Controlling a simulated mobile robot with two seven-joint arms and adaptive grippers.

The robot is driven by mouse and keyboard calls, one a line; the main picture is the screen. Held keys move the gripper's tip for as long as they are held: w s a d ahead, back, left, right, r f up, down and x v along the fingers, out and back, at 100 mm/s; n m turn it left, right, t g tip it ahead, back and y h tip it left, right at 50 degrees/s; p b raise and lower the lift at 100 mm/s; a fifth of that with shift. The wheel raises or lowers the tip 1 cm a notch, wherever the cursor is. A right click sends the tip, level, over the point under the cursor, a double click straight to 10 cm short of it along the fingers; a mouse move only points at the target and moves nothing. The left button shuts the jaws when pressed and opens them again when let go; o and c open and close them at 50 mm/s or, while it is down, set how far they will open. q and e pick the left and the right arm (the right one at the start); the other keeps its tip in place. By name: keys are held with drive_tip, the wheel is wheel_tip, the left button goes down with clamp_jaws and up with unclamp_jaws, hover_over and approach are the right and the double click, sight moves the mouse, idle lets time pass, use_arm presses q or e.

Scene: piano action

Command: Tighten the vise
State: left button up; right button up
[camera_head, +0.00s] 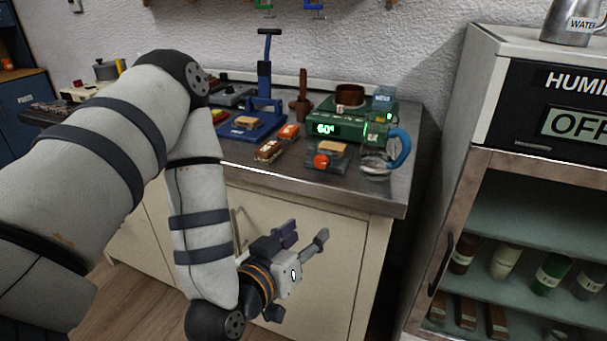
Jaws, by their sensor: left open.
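A blue clamp-like device (264,80) with an upright post and a T-shaped handle on top stands on the metal worktop (228,152). A tan block sits on its blue base. A small grey device (313,162) with an orange-red knob stands near the worktop's front edge, with a tan piece on top. I cannot tell for certain which of the two is the vise. My left gripper (306,237) is open and empty, low in front of the cabinet doors, below the worktop's front edge and apart from both devices. My right gripper is out of view.
Red-brown blocks (268,151) lie between the two devices. A green scale-like unit (350,128) reading about 60 bears a brown pot. A glass jug (376,165) with a blue handle stands at the right front corner. A humidity cabinet (500,100) stands to the right.

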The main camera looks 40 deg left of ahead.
sight(319, 161)
use_arm(q)
wheel_tip(319, 161, up, 7)
drive_tip(key=w+a+n+t+y, duration=0.1)
drive_tip(key=a+n+t+y, duration=0.1)
drive_tip(key=a+t, duration=0.1)
drive_tip(key=b+x, duration=0.1)
drive_tip(key=x, duration=1.1)
drive_tip(key=shift+d+f, duration=0.1)
drive_tip(key=shift+f, duration=0.05)
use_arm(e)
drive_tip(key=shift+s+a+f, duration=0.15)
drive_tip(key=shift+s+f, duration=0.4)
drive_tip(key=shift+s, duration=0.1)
use_arm(q)
clamp_jaws()
